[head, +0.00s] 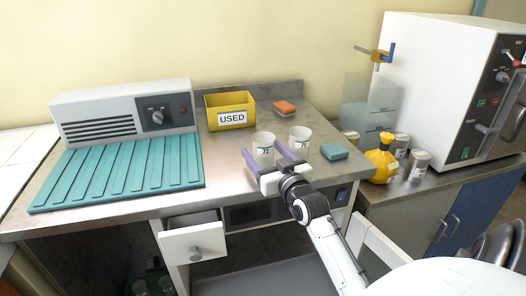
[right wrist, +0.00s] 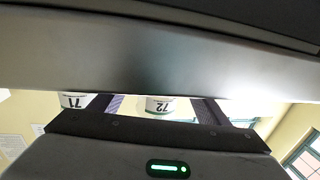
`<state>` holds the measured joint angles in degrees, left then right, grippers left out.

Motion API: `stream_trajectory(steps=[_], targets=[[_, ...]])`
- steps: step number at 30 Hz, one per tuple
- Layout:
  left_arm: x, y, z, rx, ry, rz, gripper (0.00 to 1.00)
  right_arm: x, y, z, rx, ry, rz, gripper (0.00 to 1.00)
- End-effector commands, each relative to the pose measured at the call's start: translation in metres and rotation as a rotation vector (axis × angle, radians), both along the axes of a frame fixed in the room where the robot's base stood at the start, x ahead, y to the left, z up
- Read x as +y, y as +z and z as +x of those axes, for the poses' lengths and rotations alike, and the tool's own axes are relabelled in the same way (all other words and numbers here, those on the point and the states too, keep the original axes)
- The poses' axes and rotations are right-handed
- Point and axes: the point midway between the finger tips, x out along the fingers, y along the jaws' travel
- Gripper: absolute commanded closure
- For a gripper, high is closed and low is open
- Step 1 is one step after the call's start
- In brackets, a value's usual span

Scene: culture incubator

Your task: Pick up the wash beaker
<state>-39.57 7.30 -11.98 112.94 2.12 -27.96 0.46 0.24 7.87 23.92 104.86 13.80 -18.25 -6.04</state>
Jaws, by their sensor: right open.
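Two clear beakers with white labels stand upright on the steel bench in the head view: the left one, marked 72 (head: 264,143), and the right one (head: 300,137). Nothing visible names either one the wash beaker. My right gripper (head: 262,155) is open, its purple fingers pointing at beaker 72 from the front, one to each side of it. In the right wrist view, beaker 72 (right wrist: 159,105) shows upside down between the fingers, and beaker 71 (right wrist: 73,101) is outside them at left. Whether the fingers touch beaker 72 cannot be told. My left gripper is out of view.
A yellow USED bin (head: 231,111) and an orange sponge (head: 284,107) are behind the beakers; a blue sponge (head: 334,151) is at right. A teal ribbed mat (head: 120,174) lies left. An open drawer (head: 193,242) juts out below. A yellow bag (head: 382,164) is farther right.

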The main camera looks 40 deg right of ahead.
Motion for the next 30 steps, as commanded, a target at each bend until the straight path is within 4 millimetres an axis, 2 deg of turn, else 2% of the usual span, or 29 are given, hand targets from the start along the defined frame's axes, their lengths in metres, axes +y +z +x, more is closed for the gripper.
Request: stream_trajectory(steps=[3,10,18,26,30], targets=[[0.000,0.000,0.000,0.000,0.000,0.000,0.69,-0.003,0.000,0.008,0.000,0.000,0.000,0.31],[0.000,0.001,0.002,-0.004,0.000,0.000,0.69,-0.003,0.000,0.009,0.000,0.000,0.000,0.32],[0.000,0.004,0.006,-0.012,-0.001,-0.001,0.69,-0.003,0.000,0.008,0.000,0.000,0.000,0.75],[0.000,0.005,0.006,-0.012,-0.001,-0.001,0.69,-0.003,0.004,0.009,-0.002,0.000,-0.001,0.76],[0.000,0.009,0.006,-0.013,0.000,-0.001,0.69,-0.003,0.024,0.009,-0.006,0.000,-0.002,0.76]])
